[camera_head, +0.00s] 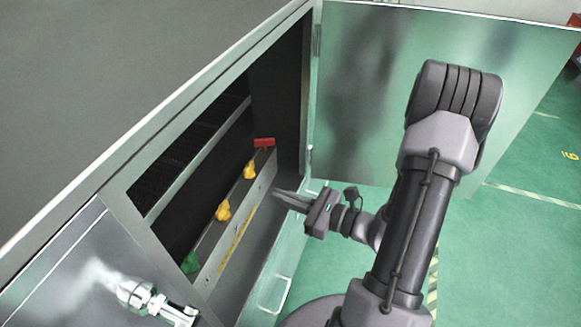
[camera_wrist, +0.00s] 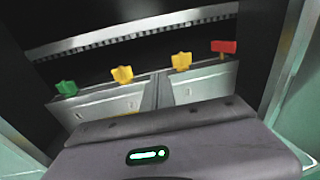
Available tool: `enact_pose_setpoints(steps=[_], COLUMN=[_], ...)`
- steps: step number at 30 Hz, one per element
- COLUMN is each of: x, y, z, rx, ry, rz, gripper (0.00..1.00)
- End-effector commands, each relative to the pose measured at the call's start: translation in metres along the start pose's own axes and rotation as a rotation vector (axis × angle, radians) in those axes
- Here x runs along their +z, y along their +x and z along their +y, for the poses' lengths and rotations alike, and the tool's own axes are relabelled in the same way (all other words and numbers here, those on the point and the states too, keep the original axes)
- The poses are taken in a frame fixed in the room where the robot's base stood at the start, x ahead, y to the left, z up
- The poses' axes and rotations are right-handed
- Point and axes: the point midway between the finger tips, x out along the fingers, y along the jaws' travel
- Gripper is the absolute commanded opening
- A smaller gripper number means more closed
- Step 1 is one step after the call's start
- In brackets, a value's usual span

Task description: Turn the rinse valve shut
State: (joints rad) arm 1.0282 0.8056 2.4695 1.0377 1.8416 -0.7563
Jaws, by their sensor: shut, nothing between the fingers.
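A row of valve handles stands on a grey panel (camera_head: 262,187) inside an open metal cabinet. In the head view they are a red handle (camera_head: 264,142) at the far end, two yellow ones (camera_head: 250,169) (camera_head: 223,210) and a green one (camera_head: 190,263) near. In the wrist view they run green (camera_wrist: 66,87), yellow (camera_wrist: 122,75), yellow (camera_wrist: 181,62), red (camera_wrist: 223,46) from left to right. I cannot tell which is the rinse valve. My gripper (camera_head: 277,196) is shut and empty, in front of the panel and apart from the handles; its fingers (camera_wrist: 160,78) point at the panel in the wrist view.
The cabinet's frame (camera_head: 128,212) edges the opening on the left. An open door (camera_head: 360,100) stands behind my arm. A chrome fitting (camera_head: 140,296) sits at the lower left on the outer face. Green floor (camera_head: 510,240) lies clear at the right.

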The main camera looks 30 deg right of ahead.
Motion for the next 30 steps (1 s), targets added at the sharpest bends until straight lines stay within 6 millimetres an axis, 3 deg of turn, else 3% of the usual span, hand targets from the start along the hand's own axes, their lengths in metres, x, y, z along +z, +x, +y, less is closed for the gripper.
enact_pose_setpoints(steps=[1, 2, 3, 4, 5, 6, 7, 8, 9, 11, 12, 13, 14, 15, 16, 18, 20, 23, 30], x=[0.009, 0.006, -0.007, -0.022, -0.037, -0.054, -0.063, -0.066, -0.059, -0.031, -0.005, 0.016, 0.036, 0.058, 0.071, 0.092, 0.100, 0.096, 0.053], y=[0.002, -0.009, -0.041, -0.073, -0.107, -0.148, -0.171, -0.184, -0.184, -0.148, -0.110, -0.079, -0.050, -0.018, 0.002, 0.031, 0.042, 0.050, 0.079], z=[0.052, 0.092, 0.134, 0.150, 0.148, 0.125, 0.094, 0.054, -0.003, -0.078, -0.109, -0.121, -0.125, -0.121, -0.113, -0.092, -0.079, -0.071, -0.078], rx=[0.256, 0.466, 0.757, 0.963, 1.150, 1.364, 1.501, 1.616, 1.734, 1.830, 1.847, 1.839, -1.707, -1.542, -1.445, -1.291, -1.224, -1.189, -1.192], ry=[-0.076, -0.148, -0.279, -0.401, -0.545, -0.759, -0.936, -1.135, -1.427, -1.898, -2.205, -2.419, 2.448, 2.437, 2.422, 2.383, 2.357, 2.342, 2.342], rz=[0.062, 0.128, 0.241, 0.340, 0.442, 0.574, 0.663, 0.741, 0.816, 0.843, 0.791, 0.718, -0.585, -0.408, -0.291, -0.079, 0.031, 0.094, 0.095], gripper=[0.00, 0.00, 0.00, 0.00, 0.00, 0.00, 0.00, 0.00, 0.00, 0.00, 0.00, 0.00, 0.00, 0.00, 0.00, 0.00, 0.00, 0.00, 0.00])
